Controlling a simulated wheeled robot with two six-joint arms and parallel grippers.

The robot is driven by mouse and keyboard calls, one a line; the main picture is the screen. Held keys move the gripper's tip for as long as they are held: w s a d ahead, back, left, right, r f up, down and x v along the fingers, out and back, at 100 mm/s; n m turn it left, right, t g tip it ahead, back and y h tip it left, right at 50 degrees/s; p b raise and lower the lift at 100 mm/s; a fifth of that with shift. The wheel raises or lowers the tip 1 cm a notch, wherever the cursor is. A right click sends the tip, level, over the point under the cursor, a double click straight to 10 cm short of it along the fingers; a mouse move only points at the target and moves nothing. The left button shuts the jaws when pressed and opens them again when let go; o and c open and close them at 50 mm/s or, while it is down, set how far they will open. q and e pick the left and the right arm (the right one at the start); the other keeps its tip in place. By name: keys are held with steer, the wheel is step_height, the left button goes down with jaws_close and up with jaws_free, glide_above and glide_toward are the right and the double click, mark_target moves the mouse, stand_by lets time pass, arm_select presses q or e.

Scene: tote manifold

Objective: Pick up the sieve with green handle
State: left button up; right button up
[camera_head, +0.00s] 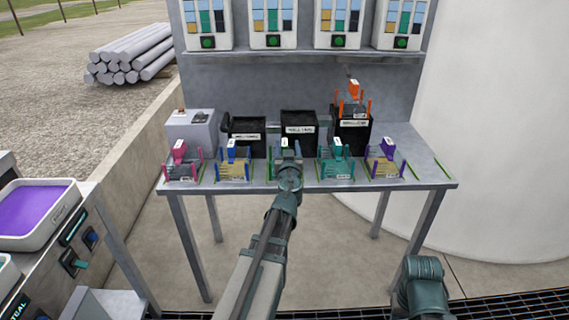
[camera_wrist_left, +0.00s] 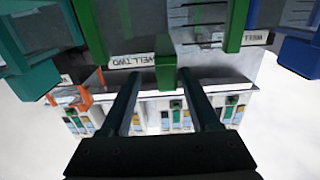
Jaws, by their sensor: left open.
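The sieve with green handle stands in the middle of the table row, mostly hidden behind my left gripper in the head view; its green handle (camera_head: 284,142) shows just above the gripper. In the left wrist view, the green handle (camera_wrist_left: 166,74) is a block at the fingertips, roughly centred between them. My left gripper (camera_head: 289,158) is open; its two dark fingers (camera_wrist_left: 160,78) point at the handle in the wrist view. I cannot tell whether they touch it. My right gripper is out of view.
Neighbouring sieves have pink (camera_head: 179,150), blue (camera_head: 231,150), teal (camera_head: 336,150) and purple (camera_head: 387,147) handles. An orange-handled one (camera_head: 354,90) sits on a black box (camera_head: 351,134) behind. More black boxes (camera_head: 299,130) and a grey box (camera_head: 191,128) stand behind the row on the table (camera_head: 430,172).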

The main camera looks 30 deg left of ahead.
mark_target(284, 139)
arm_select(q)
steer(key=shift+s+a+x, duration=0.1)
steer(key=shift+a+x, duration=0.05)
steer(key=shift+x, duration=1)
steer(key=shift+s+a+x, duration=0.1)
steer(key=shift+a+x, duration=0.1)
steer(key=shift+x, duration=0.9)
steer(key=shift+w+a+f, duration=0.15)
steer(key=shift+w, duration=0.25)
steer(key=shift+s, duration=0.1)
steer(key=shift+c, duration=0.3)
jaws_close()
